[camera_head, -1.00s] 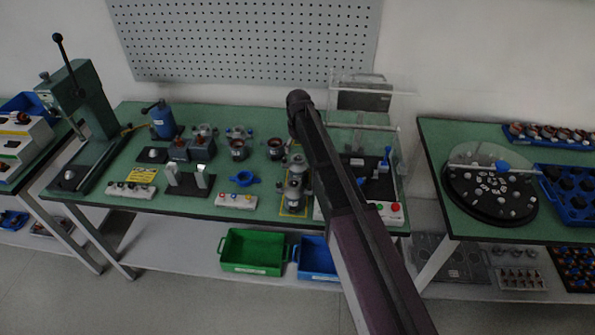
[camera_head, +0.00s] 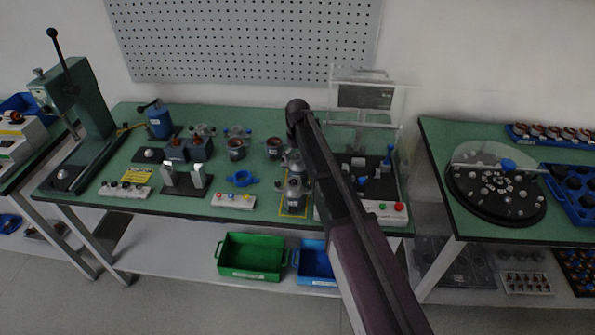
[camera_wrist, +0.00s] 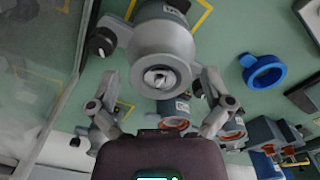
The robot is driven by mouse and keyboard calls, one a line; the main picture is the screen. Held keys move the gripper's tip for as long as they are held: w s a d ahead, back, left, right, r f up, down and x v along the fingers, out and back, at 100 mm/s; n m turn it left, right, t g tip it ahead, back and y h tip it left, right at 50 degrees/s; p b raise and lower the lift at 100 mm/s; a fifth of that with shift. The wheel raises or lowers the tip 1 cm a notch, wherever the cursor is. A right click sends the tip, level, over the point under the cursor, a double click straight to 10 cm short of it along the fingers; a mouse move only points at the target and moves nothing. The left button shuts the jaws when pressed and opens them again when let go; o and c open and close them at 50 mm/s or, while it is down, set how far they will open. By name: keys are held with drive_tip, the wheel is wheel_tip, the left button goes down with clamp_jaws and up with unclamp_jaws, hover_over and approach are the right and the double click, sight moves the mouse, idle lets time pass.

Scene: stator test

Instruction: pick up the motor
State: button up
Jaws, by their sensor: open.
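The motor is a grey cylindrical body with a round end face and a small light shaft at its centre. It stands in the wrist view (camera_wrist: 162,48) near the top middle. In the head view a grey motor (camera_head: 293,197) stands on a yellow-outlined spot near the front of the green bench, left of my arm. My gripper (camera_wrist: 160,85) is open in the wrist view, its two fingers spread to the lower left and lower right of the motor's end face. I see no grip on it; whether a finger touches it cannot be told. The arm partly hides the gripper in the head view.
A blue ring-shaped part (camera_wrist: 263,71) lies right of the motor. Several copper-wound parts stand behind it on the bench. A clear-walled test station (camera_head: 398,165) stands close on the right. A green bin (camera_head: 250,257) and a blue bin (camera_head: 316,262) sit below.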

idle(0.3)
drive_tip(key=c, duration=1.3)
drive_tip(key=shift+r, duration=0.1)
wheel_tip(320, 180, up, 10)
drive_tip(key=p, duration=1)
wheel_tip(320, 180, up, 7)
drive_tip(key=p, duration=0.7)
wheel_tip(320, 180, down, 7)
drive_tip(key=b, duration=0.7)
idle(0.5)
idle(0.4)
idle(2.2)
